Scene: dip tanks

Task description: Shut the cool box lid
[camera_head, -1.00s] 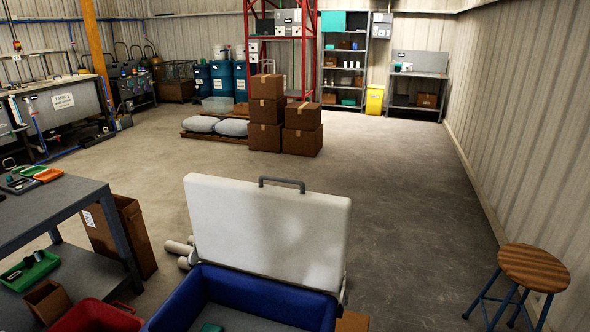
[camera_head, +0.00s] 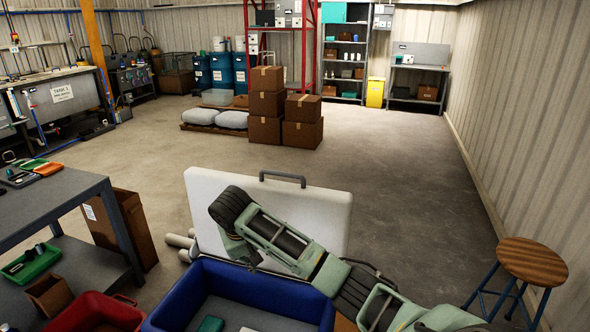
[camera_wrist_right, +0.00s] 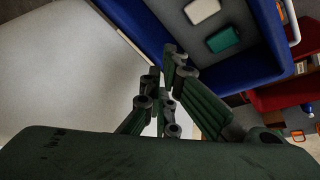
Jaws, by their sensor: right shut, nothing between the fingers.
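The cool box is a blue open tub (camera_head: 213,278) at the bottom of the head view. Its white lid (camera_head: 318,213) stands open and upright behind it, with a grey handle (camera_head: 282,177) on its top edge. My right arm reaches in from the right across the lid's front. My right gripper (camera_head: 246,258) points down near the lid's left half, above the box's back rim. In the wrist view my right gripper (camera_wrist_right: 165,103) is shut and empty, between the pale lid (camera_wrist_right: 60,75) and the blue box wall (camera_wrist_right: 272,35). Contact with the lid cannot be told. My left gripper is not in view.
A teal block (camera_wrist_right: 222,40) and a white block (camera_wrist_right: 202,10) lie inside the box. A red bin (camera_head: 92,312) stands left of it, beside a grey workbench (camera_head: 45,205). A wooden stool (camera_head: 532,262) stands at right. The floor behind the lid is clear.

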